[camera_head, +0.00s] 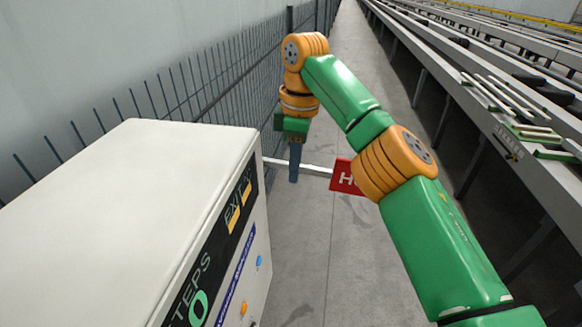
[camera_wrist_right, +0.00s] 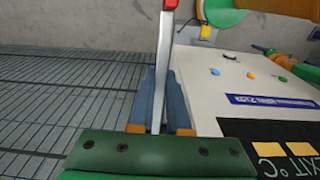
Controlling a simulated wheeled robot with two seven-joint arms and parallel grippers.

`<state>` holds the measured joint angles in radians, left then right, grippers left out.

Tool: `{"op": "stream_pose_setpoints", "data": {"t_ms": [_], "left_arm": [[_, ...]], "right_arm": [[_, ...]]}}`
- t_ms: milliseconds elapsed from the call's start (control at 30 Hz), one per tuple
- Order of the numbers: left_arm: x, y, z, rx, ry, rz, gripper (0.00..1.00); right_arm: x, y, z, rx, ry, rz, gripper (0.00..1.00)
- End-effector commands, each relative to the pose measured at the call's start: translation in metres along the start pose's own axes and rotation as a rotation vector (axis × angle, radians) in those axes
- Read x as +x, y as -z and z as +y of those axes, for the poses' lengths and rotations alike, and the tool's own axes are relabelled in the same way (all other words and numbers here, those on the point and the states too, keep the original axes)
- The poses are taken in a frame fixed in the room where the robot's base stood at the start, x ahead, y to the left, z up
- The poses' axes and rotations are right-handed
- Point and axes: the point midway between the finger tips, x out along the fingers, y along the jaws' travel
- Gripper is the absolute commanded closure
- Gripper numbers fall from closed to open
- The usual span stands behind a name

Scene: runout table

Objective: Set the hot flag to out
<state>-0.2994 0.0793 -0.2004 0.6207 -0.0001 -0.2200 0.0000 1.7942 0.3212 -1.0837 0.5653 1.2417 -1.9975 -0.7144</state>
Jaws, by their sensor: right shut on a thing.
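The hot flag is a white bar (camera_head: 318,170) with a red plate (camera_head: 342,177), its lettering partly hidden behind my right arm. The bar sticks out from beside the white cabinet (camera_head: 120,190) across the walkway. My right gripper (camera_head: 294,170) points down at the bar near the cabinet. In the right wrist view the blue fingers of the gripper (camera_wrist_right: 161,85) are shut with the white bar (camera_wrist_right: 163,60) between them. The red plate (camera_wrist_right: 171,4) just shows at the top edge there. My left gripper is not in view.
A dark wire fence (camera_head: 225,75) runs along the left behind the cabinet. A long runout table (camera_head: 500,120) with metal bars stands on the right. The grey walkway floor (camera_head: 310,260) between them is clear. The cabinet carries buttons and labels, including EXIT.

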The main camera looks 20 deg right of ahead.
Motion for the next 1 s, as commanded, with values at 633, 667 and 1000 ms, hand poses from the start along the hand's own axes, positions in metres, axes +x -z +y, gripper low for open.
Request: {"op": "stream_pose_setpoints", "data": {"t_ms": [633,667,1000], "left_arm": [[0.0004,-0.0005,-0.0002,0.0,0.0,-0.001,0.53],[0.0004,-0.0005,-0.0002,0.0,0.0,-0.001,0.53],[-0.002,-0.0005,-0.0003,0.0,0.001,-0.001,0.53]], "right_arm": [[-0.0025,-0.0016,-0.0025,-0.001,-0.001,-0.026,0.66],[-0.0025,-0.0016,-0.0025,-0.001,-0.001,-0.025,0.58],[-0.0044,-0.0012,-0.0026,-0.001,-0.001,-0.025,0.55]]}}
